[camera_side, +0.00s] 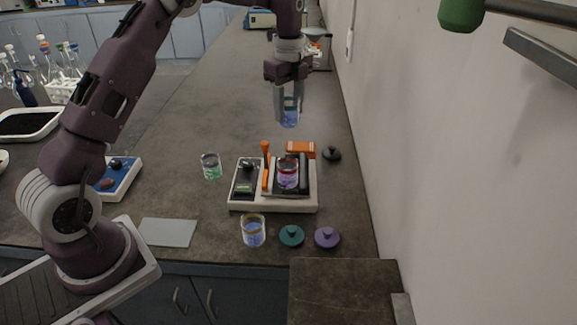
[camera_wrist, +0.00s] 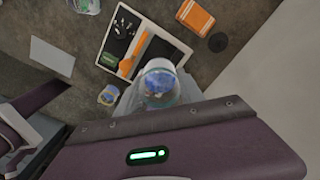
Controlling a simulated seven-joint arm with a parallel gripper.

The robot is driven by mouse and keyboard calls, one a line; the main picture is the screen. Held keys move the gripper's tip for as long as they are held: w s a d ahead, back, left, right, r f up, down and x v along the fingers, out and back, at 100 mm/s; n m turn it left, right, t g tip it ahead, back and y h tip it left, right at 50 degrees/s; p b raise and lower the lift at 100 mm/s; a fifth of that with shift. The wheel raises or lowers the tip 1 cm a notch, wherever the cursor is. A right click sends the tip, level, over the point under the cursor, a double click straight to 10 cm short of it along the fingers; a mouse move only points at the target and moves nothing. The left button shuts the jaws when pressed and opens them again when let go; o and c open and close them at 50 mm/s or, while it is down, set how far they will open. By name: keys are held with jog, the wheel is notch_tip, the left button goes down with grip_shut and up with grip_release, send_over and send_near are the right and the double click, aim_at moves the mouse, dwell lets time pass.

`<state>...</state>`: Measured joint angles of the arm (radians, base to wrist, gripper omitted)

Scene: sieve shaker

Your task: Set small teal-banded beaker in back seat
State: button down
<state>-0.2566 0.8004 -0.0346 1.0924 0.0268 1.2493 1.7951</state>
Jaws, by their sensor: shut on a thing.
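My gripper (camera_side: 289,108) is shut on a small clear beaker (camera_side: 290,118) with blue contents and a teal-looking band. It holds the beaker upright in the air, well above the bench and behind the shaker. The held beaker also shows in the wrist view (camera_wrist: 158,84), in front of the shaker's edge. The pale shaker (camera_side: 243,208) stands on the bench with a dark platform, an orange lever (camera_side: 265,150) and a black clamp bar. A beaker with purple contents (camera_side: 288,176) sits on its platform. The back seat is not clearly seen.
A green-content beaker (camera_side: 210,166) stands left of the shaker. A blue-content beaker (camera_side: 253,232), a teal lid (camera_side: 291,236) and a purple lid (camera_side: 327,238) are in front. A wall rises at right.

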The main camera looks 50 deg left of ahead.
notch_tip(320, 180, down, 14)
jog(key=shift+r, duration=0.25)
jog(key=shift+f, duration=0.15)
jog(key=c, duration=0.7)
grip_release()
jog(key=shift+c, duration=0.2)
